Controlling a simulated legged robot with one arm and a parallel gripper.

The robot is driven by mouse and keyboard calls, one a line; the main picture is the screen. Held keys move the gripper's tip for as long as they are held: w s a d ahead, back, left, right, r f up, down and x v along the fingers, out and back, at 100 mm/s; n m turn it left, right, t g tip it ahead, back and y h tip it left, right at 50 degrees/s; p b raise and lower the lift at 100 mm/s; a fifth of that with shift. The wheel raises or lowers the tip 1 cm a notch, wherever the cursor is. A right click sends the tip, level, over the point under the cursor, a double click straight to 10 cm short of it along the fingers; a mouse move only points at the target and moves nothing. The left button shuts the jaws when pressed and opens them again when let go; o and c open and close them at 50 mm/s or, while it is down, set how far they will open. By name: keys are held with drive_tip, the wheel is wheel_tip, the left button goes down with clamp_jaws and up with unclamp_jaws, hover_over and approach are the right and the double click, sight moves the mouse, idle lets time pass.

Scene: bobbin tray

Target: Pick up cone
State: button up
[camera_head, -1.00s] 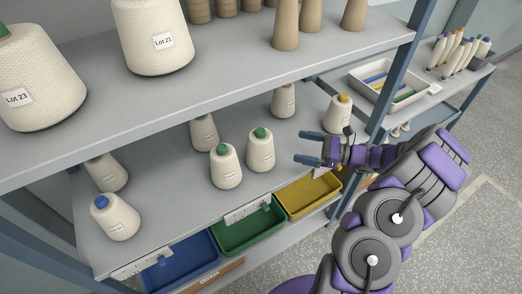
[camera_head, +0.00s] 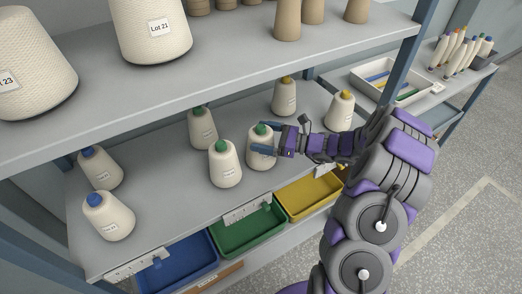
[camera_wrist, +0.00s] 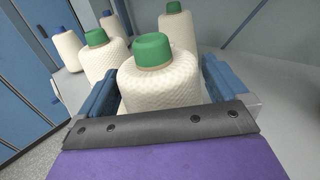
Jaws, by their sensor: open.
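Cream yarn cones with coloured tips stand upright on the lower shelf (camera_head: 150,215). My gripper (camera_head: 262,137) is open, with its blue fingers on either side of a green-tipped cone (camera_head: 258,160). In the wrist view this cone (camera_wrist: 160,88) stands between the two fingers, with its lower part hidden by the gripper's palm edge. I cannot tell whether the fingers touch it. A second green-tipped cone (camera_head: 225,168) stands just to its left, and a third green-tipped cone (camera_head: 203,132) stands behind.
Two blue-tipped cones (camera_head: 108,218) stand at the left, and two yellow-tipped cones (camera_head: 340,113) at the back right. The upper shelf (camera_head: 220,85) with large cones overhangs. Blue (camera_head: 180,272), green (camera_head: 250,238) and yellow (camera_head: 312,198) bins sit along the front below.

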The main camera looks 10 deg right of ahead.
drive_tip(key=shift+w+a, duration=0.2)
drive_tip(key=shift+a, duration=0.3)
drive_tip(key=shift+d, duration=0.1)
drive_tip(key=c, duration=1.4)
